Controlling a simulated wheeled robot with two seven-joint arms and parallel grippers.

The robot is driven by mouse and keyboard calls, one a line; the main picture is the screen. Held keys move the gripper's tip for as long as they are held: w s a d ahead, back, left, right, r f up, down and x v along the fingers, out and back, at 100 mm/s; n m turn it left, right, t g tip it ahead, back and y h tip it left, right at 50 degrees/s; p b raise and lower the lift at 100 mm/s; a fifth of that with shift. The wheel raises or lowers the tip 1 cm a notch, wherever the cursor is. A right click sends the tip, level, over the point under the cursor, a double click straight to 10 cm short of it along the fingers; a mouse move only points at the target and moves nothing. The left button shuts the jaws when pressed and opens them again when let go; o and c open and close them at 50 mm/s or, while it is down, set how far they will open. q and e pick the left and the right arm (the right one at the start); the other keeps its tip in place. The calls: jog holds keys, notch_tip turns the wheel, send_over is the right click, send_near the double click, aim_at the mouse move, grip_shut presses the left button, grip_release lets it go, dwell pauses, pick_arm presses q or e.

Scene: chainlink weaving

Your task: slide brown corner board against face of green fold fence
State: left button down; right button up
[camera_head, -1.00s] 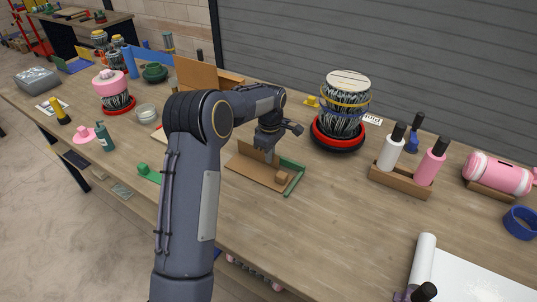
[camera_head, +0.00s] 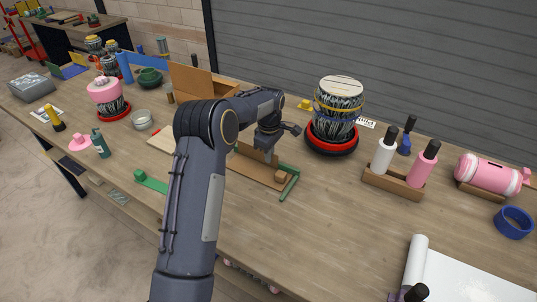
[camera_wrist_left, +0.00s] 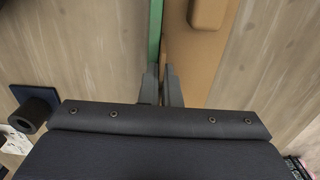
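The brown corner board (camera_head: 262,175) is on the table, with a flat base, an upright wall and a small block near its right end. The green fold fence (camera_head: 290,184) stands along the board's right side, very close to it. Whether they touch is unclear. My left gripper (camera_head: 268,152) points down at the board's upright wall. In the left wrist view its fingers (camera_wrist_left: 161,88) are close together and appear shut on the board's wall. The green fence (camera_wrist_left: 155,30) and brown board (camera_wrist_left: 190,65) run side by side there. My right gripper is not in view.
A drum on a red ring (camera_head: 332,134) stands behind right. A brown bottle holder (camera_head: 394,183) is further right. A green piece (camera_head: 150,181) lies to the left, and a cardboard box (camera_head: 196,84) stands behind my arm.

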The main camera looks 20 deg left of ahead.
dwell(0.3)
pick_arm(q)
jog(key=c, duration=1.6)
grip_release()
jog(key=shift+s, duration=0.1)
jog(key=shift+o, duration=0.2)
notch_tip(320, 180, up, 7)
jog(key=shift+r+b, duration=0.1)
jog(key=shift+b, duration=0.45)
jog(key=shift+r, duration=0.35)
